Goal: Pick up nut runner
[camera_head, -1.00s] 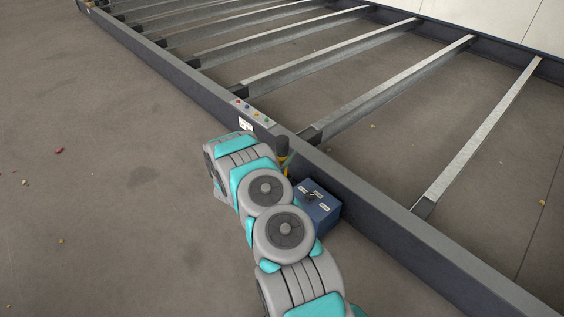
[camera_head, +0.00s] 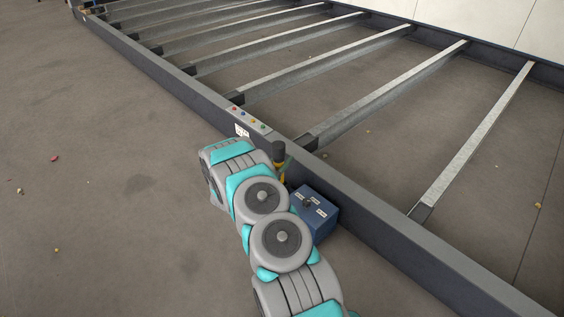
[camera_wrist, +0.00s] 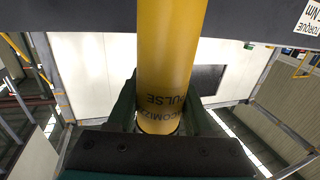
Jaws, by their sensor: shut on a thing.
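The nut runner is a yellow cylinder (camera_wrist: 170,50) with dark lettering, filling the middle of the wrist view. In the head view it (camera_head: 279,152) shows as a dark-topped upright tool beside the dark frame rail, at the end of my arm. My gripper (camera_wrist: 164,118) is shut around its yellow body, one dark finger on each side. In the head view my arm hides the gripper and the tool's lower part.
A blue box (camera_head: 322,222) with white labels stands against the rail, just right of my arm. The long dark rail (camera_head: 370,215) runs diagonally, with metal cross-beams (camera_head: 385,95) behind it. Several coloured buttons (camera_head: 248,117) sit on the rail. Open floor (camera_head: 100,170) lies left.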

